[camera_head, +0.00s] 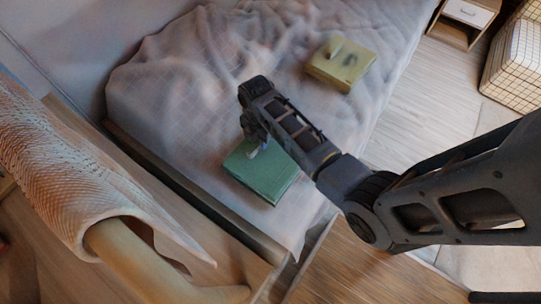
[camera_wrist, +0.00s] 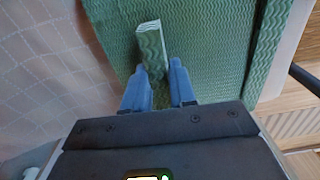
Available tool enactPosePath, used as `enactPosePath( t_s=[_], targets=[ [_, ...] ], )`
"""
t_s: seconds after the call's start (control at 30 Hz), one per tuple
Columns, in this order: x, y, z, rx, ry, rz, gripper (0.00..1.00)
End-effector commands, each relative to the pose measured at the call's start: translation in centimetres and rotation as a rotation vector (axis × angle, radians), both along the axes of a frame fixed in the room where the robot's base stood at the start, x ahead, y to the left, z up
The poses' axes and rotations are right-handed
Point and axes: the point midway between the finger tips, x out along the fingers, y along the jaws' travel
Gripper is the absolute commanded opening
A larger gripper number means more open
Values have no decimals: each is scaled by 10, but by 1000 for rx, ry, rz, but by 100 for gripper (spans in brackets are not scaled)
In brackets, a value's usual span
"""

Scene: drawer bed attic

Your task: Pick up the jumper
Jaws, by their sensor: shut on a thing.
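A green, knit-textured, flat square thing (camera_head: 262,182), which looks like the folded jumper, lies on the bed near its front edge. It fills much of the wrist view (camera_wrist: 215,35), where a small upright tab of the same green stands up from its top. My gripper (camera_wrist: 158,68) has its blue fingers on either side of this tab, shut on it. In the head view my gripper (camera_head: 253,150) is at the far side of the green jumper, partly hidden by my arm. The jumper appears to rest flat on the sheet.
A yellow folded thing (camera_head: 341,64) with a raised tab lies farther back on the rumpled bed (camera_head: 180,75). A pale orange knit cloth (camera_head: 70,165) drapes over a wooden rail at left. A nightstand (camera_head: 465,18) and a checked pouf (camera_head: 518,65) stand at back right.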

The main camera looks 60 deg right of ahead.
Motion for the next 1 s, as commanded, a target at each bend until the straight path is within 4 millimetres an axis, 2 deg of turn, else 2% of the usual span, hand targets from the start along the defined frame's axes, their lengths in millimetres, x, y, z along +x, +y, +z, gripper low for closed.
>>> enactPosePath(
  t_s=[0.03, 0.2, 1.0],
  targets=[
    [0, 0, 0, 0, 0, 0, 13],
    [0, 0, 0, 0, 0, 0, 0],
    [0, 0, 0, 0, 1, 0, 0]
  ],
)
